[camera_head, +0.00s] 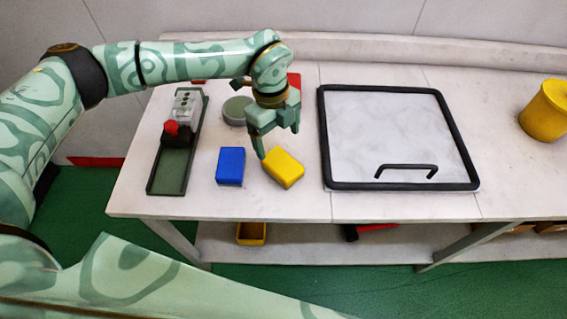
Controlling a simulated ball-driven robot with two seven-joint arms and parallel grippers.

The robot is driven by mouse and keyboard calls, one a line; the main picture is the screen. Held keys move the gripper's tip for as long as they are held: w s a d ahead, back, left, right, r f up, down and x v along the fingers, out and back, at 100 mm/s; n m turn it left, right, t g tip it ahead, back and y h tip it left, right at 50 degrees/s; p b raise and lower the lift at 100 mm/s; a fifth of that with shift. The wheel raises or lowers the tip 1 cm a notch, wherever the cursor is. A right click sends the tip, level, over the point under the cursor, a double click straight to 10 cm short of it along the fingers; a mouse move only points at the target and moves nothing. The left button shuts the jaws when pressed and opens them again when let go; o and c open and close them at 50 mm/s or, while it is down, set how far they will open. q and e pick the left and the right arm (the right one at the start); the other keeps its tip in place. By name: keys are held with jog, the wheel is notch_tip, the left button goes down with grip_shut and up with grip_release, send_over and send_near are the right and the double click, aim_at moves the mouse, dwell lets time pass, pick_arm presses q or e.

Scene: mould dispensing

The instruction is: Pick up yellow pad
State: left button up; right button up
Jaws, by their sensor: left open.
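The yellow pad (285,169) lies on the white table, turned at an angle, near the table's front edge. My left gripper (278,146) is open and points down just above and behind the yellow pad. One fingertip reaches close to the pad's upper left corner; I cannot tell whether it touches. Nothing is between the fingers that I can see. My right gripper is not in view.
A blue block (230,166) lies left of the yellow pad. A green tray (172,171) with a red-knobbed device stands farther left. A grey round piece (237,111) sits behind. A black-framed panel with a handle (398,133) lies right. A yellow pot (547,111) stands far right.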

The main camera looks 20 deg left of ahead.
aim_at(282, 162)
pick_arm(q)
jog(key=f, duration=0.5)
jog(key=shift+d+b, duration=0.25)
jog(key=shift+b, duration=0.05)
jog(key=shift+f, duration=0.35)
jog(key=f, duration=0.1)
jog(key=f+b, duration=0.1)
jog(key=f, duration=0.2)
jog(key=shift+s+d+f, duration=0.15)
jog(key=shift+d+f, duration=0.2)
jog(key=shift+r, duration=0.1)
jog(key=c, duration=1.2)
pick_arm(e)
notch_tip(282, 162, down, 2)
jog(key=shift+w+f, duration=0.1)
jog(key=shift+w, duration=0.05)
